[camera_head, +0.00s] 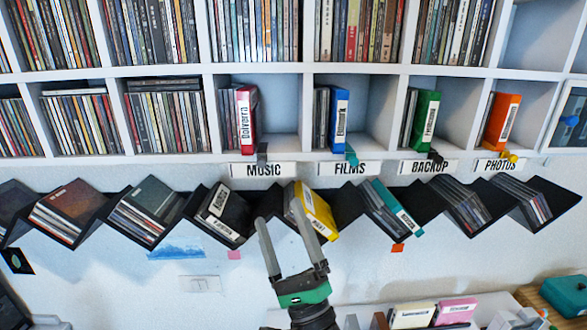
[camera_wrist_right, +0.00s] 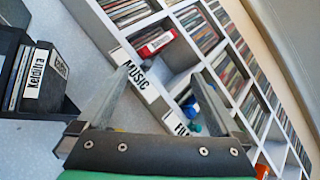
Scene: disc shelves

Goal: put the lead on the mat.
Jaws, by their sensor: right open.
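My right gripper (camera_head: 282,212) reaches up from the bottom of the head view. Its two grey fingers are apart with nothing between them, in front of the zigzag rack near a yellow disc case (camera_head: 318,212). I cannot tell whether they touch the rack. The right wrist view shows the same open fingers (camera_wrist_right: 163,72) pointing toward the MUSIC label (camera_wrist_right: 137,74). I cannot make out a lead or a mat for certain in either view. My left gripper is not in view.
White cubbies hold a red case (camera_head: 246,115), a blue case (camera_head: 339,118), a green case (camera_head: 425,120) and an orange case (camera_head: 501,120). Below hangs the black zigzag rack (camera_head: 345,205) with tilted cases. A teal box (camera_head: 566,296) sits on wood at lower right. The wall below the rack is mostly bare.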

